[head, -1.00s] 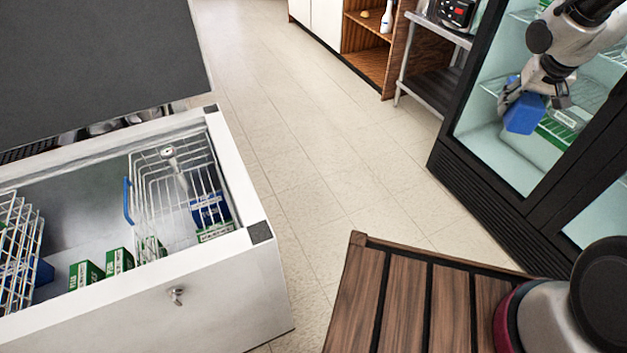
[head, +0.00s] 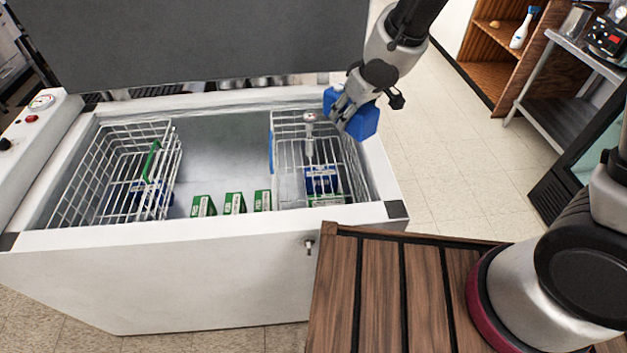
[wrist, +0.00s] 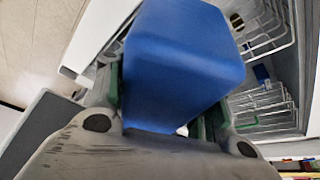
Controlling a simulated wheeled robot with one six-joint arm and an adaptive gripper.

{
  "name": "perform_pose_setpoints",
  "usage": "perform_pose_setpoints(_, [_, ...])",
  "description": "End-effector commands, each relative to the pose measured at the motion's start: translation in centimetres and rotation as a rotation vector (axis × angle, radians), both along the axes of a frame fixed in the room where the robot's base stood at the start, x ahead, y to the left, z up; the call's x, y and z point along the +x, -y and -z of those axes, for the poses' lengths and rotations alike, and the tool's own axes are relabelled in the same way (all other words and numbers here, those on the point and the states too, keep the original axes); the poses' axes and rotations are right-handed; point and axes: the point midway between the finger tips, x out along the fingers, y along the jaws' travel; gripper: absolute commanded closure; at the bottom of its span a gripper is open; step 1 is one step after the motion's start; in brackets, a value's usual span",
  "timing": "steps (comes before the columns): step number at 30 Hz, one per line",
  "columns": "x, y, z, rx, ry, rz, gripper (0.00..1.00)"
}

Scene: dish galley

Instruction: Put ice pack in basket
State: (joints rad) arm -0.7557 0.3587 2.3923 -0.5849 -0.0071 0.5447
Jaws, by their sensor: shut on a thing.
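My gripper (head: 343,108) is shut on a blue ice pack (head: 363,122). In the head view it holds the pack in the air above the right end of the open chest freezer. In the wrist view the blue pack (wrist: 182,62) fills the middle between the fingers. A white wire basket (head: 288,180) hangs in the freezer's right end, with a blue handle at its left side, below the gripper. A second wire basket (head: 90,180) with a green handle hangs at the left end. I cannot tell exactly how far above the right basket the pack is.
Inside the right basket stand a blue box (head: 321,180) and a ladle-like metal thing (head: 309,135). Several green boxes (head: 234,203) stand on the freezer floor between the baskets. The freezer's white rim (head: 200,236) and raised dark lid (head: 200,45) border the opening.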

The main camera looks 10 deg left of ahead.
Motion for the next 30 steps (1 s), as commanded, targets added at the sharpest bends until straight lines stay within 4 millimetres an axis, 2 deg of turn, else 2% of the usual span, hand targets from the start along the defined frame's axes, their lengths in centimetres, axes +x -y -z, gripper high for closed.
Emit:
perform_pose_setpoints(1, [-1.6, -1.8, 0.6, -0.001, -0.004, -0.059, 0.86])
perform_pose_setpoints(3, [-3.5, -3.9, 1.8, 0.002, -0.013, -0.129, 0.86])
perform_pose_setpoints(6, [-5.6, -6.0, 4.7, 0.008, -0.031, -0.201, 0.86])
perform_pose_setpoints(9, [-6.4, -6.9, 7.9, 0.014, -0.040, -0.230, 0.86])
perform_pose_setpoints(15, [-6.9, -7.2, 13.1, 0.013, -0.029, -0.245, 0.86])
perform_pose_setpoints(27, [-6.9, -6.8, 20.2, 0.002, -0.012, -0.245, 0.86])
perform_pose_setpoints(30, [-6.9, -6.8, 21.3, 0.004, -0.012, -0.245, 0.86])
